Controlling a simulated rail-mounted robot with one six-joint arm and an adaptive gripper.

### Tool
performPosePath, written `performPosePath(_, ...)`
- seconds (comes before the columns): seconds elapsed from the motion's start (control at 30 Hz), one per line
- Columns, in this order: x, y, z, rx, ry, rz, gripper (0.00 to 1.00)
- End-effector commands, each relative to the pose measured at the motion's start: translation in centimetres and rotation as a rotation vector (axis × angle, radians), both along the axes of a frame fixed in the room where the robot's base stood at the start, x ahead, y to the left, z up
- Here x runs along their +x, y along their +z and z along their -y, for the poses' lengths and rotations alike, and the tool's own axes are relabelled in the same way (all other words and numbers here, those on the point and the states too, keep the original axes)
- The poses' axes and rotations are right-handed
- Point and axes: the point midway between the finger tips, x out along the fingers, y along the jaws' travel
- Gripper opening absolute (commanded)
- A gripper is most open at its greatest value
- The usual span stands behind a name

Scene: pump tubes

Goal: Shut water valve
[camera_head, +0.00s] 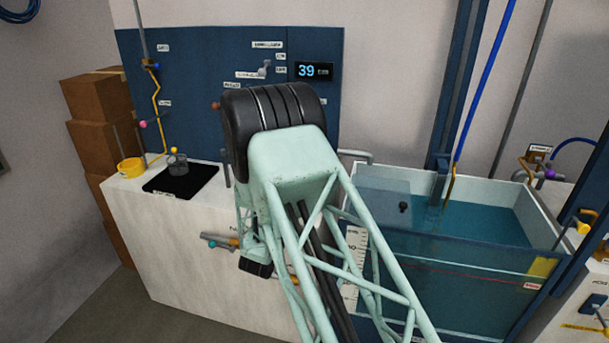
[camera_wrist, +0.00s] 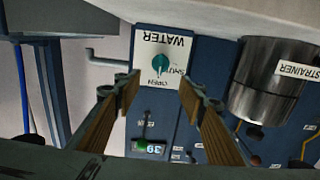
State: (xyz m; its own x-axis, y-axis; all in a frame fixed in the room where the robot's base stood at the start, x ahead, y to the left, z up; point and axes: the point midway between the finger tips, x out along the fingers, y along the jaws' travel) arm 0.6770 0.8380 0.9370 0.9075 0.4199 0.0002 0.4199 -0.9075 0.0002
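The water valve is a round teal knob (camera_wrist: 160,65) on a white plate (camera_wrist: 145,48) marked WATER, SHUT and OPEN, which appears upside down in the wrist view. A light mark on the knob seems to point towards OPEN, but it is too small to be sure. My gripper (camera_wrist: 160,88) is open and empty, with one finger on each side of the picture and the knob framed between the tips. The knob looks to be beyond the fingertips and apart from them. In the head view my arm hides the gripper and the water plate cannot be made out.
A metal cylinder (camera_wrist: 268,82) marked STRAINER is close to the right of the plate in the wrist view. The head view shows a blue panel (camera_head: 200,80) with a display (camera_head: 314,71) reading 39, a white bench (camera_head: 165,240) and a water tank (camera_head: 450,275).

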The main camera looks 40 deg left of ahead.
Motion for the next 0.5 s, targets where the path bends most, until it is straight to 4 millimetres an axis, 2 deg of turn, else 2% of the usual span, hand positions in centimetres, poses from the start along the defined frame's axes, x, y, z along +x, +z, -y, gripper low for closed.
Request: performPosePath(0.5,6.1,0.0,-2.7,0.001,-0.002,0.000,0.37)
